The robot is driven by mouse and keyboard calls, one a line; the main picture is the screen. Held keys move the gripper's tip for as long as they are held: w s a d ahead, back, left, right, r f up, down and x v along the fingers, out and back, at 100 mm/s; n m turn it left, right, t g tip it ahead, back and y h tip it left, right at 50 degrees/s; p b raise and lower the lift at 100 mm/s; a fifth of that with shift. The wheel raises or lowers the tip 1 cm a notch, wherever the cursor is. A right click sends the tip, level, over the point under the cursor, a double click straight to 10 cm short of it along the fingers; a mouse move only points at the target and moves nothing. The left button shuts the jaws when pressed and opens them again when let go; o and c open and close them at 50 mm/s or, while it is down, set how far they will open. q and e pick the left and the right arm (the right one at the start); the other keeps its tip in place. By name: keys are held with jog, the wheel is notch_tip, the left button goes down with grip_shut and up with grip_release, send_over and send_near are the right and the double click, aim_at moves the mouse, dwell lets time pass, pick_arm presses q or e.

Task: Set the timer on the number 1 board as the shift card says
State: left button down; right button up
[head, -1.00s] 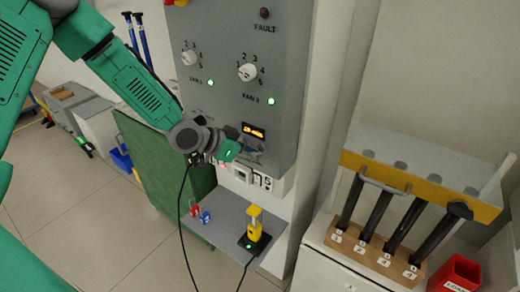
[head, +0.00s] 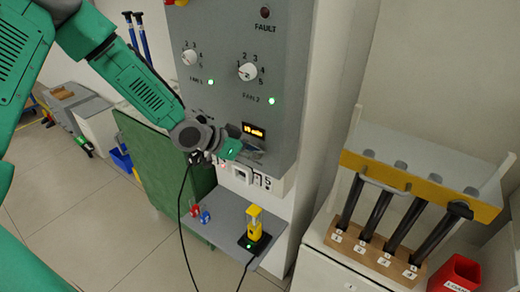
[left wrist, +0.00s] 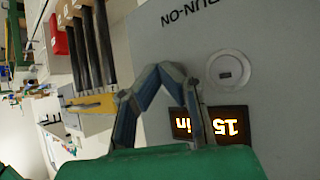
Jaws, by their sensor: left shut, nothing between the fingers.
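The grey control board (head: 225,110) stands upright in the upper middle of the head view. Its amber timer display (head: 254,131) is lit; in the left wrist view the display (left wrist: 232,124) appears upside down and reads like "15 min", partly covered by a finger. A round light button (left wrist: 229,70) sits beside it, near "RUN-ON" lettering. My left gripper (head: 250,150) is shut and empty at the board's lower part, just below the display. Its fingers (left wrist: 168,82) come together in front of the board; contact is unclear. No readable shift card shows. My right gripper is out of view.
Two fan dials (head: 190,57) (head: 248,71) with green lamps sit higher on the board. Below is a grey shelf (head: 225,216) with a yellow device (head: 254,222) and small red and blue items. A rack of black rods (head: 376,213) and a red bin (head: 455,273) stand right.

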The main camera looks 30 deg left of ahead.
pick_arm(q)
jog(key=shift+s+p, duration=0.3)
jog(key=shift+s, duration=0.5)
jog(key=s, duration=0.1)
jog(key=s+p, duration=0.1)
jog(key=s, duration=0.3)
jog(key=shift+a+p, duration=0.25)
jog(key=shift+p, duration=0.05)
dwell(0.7)
